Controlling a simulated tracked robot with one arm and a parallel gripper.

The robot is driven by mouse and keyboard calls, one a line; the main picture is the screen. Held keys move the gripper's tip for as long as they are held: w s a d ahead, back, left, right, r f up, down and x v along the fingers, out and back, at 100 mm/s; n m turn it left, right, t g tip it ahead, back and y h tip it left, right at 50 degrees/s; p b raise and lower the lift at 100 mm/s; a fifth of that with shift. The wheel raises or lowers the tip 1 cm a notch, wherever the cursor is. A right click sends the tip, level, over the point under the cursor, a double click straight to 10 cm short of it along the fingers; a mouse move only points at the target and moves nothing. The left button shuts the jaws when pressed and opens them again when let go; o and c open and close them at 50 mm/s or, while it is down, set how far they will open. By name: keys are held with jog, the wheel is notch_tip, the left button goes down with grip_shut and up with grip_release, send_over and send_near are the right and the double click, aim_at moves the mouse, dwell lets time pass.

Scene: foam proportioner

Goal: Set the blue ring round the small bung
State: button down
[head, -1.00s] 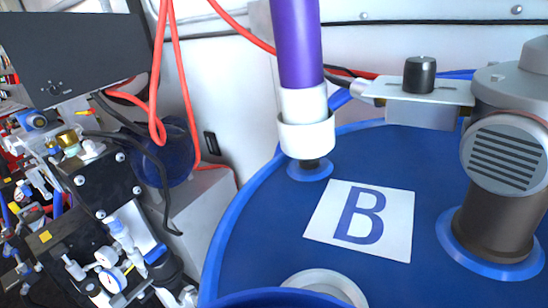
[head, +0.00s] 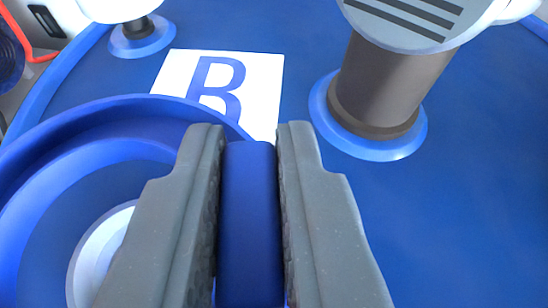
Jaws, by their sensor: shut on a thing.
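My gripper (head: 251,132) is shut on the blue ring (head: 250,220), with one grey finger on each side of its wall. The ring curves away to the left of the fingers, and its near part is out of the picture. A white round thing, probably the small bung (head: 92,250), shows through the ring's opening at lower left, partly hidden by the left finger. It sits on the blue drum lid (head: 450,220). The ring overlaps it in this view, but I cannot tell how high the ring is above the lid.
A white card marked B (head: 265,75) lies on the lid behind the ring. A brown-grey fitting with a slatted head (head: 385,85) stands at upper right. A small fitting with a blue collar (head: 140,40) stands at upper left.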

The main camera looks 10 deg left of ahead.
jog(key=shift+f+b, duration=1.75)
jog(key=shift+f, duration=0.05)
jog(key=shift+s+r+p, duration=0.1)
jog(key=shift+s+p, duration=0.05)
jog(key=shift+p, duration=0.65)
jog(key=shift+f, duration=0.2)
jog(key=shift+r+p, duration=0.85)
jog(key=shift+p, duration=0.5)
dwell(0.8)
jog(key=shift+f+b, duration=0.35)
jog(key=shift+f, duration=0.5)
dwell(0.7)
jog(key=shift+r+p, duration=0.85)
jog(key=shift+p, duration=0.25)
dwell(0.4)
